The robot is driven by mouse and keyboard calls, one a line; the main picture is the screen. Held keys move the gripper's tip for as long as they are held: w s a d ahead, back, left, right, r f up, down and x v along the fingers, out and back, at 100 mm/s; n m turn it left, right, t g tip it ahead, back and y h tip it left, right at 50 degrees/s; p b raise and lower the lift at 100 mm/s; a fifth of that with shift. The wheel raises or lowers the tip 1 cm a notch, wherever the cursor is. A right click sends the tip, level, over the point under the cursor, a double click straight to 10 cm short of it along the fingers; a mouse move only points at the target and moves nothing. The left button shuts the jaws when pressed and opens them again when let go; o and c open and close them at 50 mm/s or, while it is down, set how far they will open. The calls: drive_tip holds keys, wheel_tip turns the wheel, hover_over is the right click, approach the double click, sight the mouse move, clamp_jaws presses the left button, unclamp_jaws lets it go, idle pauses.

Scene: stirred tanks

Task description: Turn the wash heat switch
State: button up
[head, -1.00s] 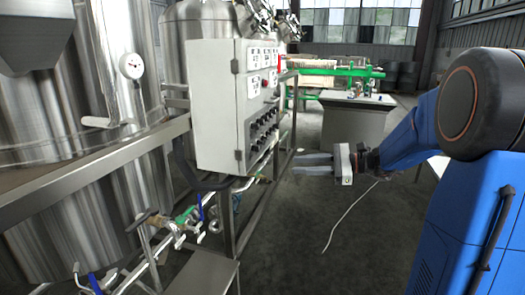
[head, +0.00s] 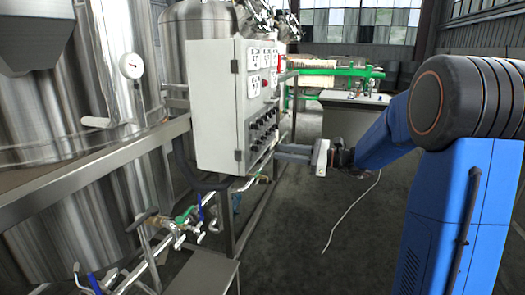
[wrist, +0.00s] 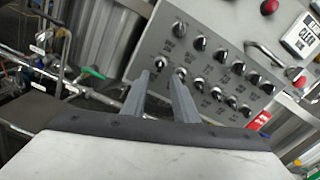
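The grey control box (head: 220,105) stands left of centre in the head view, with rows of black rotary switches (head: 263,130) on its right-hand face. In the wrist view the switch panel (wrist: 150,43) is tilted, with black knobs in two rows and one more knob (wrist: 160,63) at the near left end. The labels are too small to read, so I cannot tell which is the wash heat switch. My gripper (wrist: 161,79) is open and empty, its two fingers apart. Its tips are close to the near-left knobs; contact cannot be made out. In the head view my gripper (head: 278,152) reaches the lower panel from the right.
Red buttons (wrist: 269,6) and a metal handle (wrist: 265,50) are on the upper panel. Valves and pipes (head: 180,222) run below the box, beside steel tanks (head: 60,110). A metal frame leg (head: 228,225) stands under the box. The floor (head: 300,240) to the right is clear except for a cable.

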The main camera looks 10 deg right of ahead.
sight(255, 148)
drive_tip(key=x, duration=0.8)
drive_tip(key=shift+a, duration=0.1)
clamp_jaws()
